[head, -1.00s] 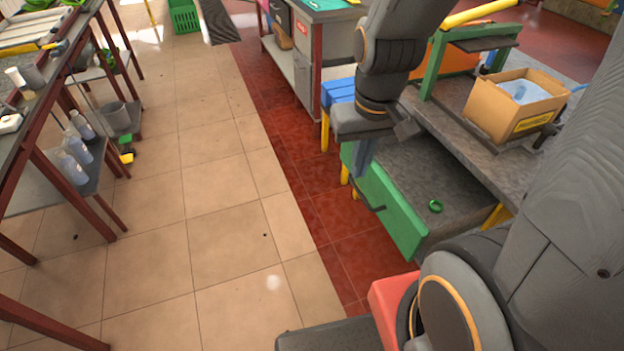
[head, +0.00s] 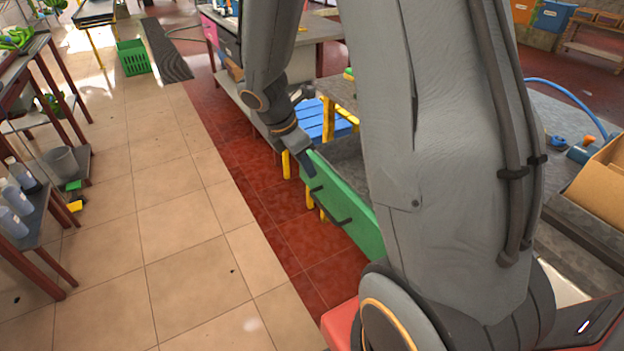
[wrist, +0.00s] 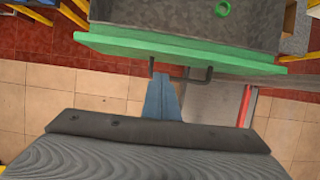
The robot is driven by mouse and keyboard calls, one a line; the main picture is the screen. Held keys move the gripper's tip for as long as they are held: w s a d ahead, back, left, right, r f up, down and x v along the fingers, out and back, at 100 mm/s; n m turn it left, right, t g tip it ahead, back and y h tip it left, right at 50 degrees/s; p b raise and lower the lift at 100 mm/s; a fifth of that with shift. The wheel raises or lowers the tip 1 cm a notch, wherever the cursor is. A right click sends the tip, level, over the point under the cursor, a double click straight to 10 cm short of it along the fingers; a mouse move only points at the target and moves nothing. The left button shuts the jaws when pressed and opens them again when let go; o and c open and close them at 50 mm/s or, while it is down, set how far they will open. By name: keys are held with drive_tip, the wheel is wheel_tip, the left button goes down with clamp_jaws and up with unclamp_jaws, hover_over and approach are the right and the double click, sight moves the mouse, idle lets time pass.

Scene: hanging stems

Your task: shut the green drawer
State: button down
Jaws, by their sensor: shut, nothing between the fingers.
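The green drawer (head: 350,212) stands out from under the grey workbench, and its front has a dark bar handle. In the wrist view its green front (wrist: 120,45) crosses the upper picture, with the grey interior behind it and a small green ring (wrist: 222,8) inside. My gripper (head: 310,172) is shut and empty, at the left part of the drawer front. In the wrist view my gripper's blue-grey fingertips (wrist: 164,77) are together beside the dark handle (wrist: 208,76), in front of the green panel. I cannot tell whether they touch. My arm hides the drawer's right side in the head view.
A blue slatted stool (head: 325,122) stands behind my gripper. A cardboard box (head: 600,190) sits on the bench at the right. A shelf rack with bottles (head: 15,205) is at the left. The tiled floor (head: 180,230) between is clear.

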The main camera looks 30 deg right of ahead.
sight(319, 187)
drive_tip(key=x, duration=0.9)
drive_tip(key=shift+s, duration=0.1)
